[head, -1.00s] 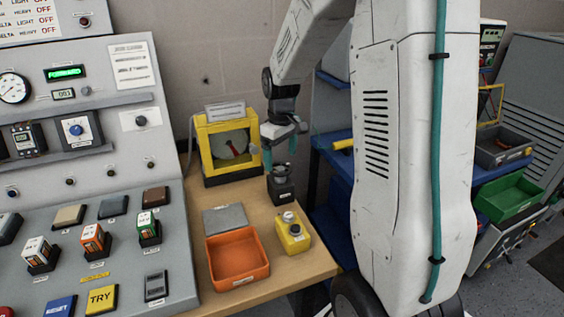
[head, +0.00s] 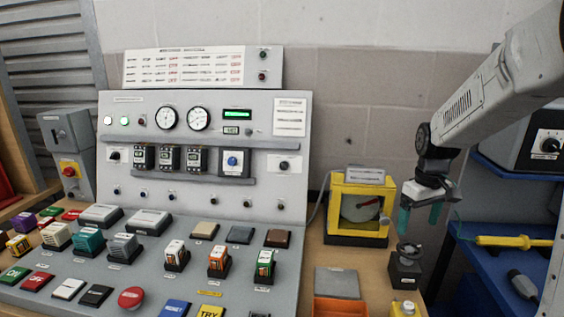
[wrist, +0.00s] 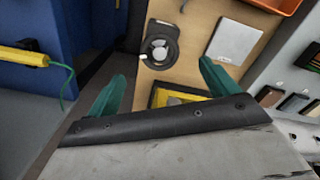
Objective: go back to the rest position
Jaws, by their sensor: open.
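My gripper (head: 420,217) hangs at the right side of the head view, its teal fingers pointing down and apart with nothing between them. It is above the black holder with a round top (head: 405,266) on the wooden bench, clear of it. In the wrist view my gripper (wrist: 160,92) shows two spread teal fingers, with the black holder (wrist: 159,46) beyond them. The rest position itself is not marked in any view.
A yellow-framed box with a dial (head: 359,207) stands left of my gripper. The grey control panel (head: 150,255) fills the left. An orange tray (head: 340,308) and a yellow button box (head: 404,310) sit in front. A blue shelf (head: 480,255) holds a yellow-handled tool (head: 502,241) at right.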

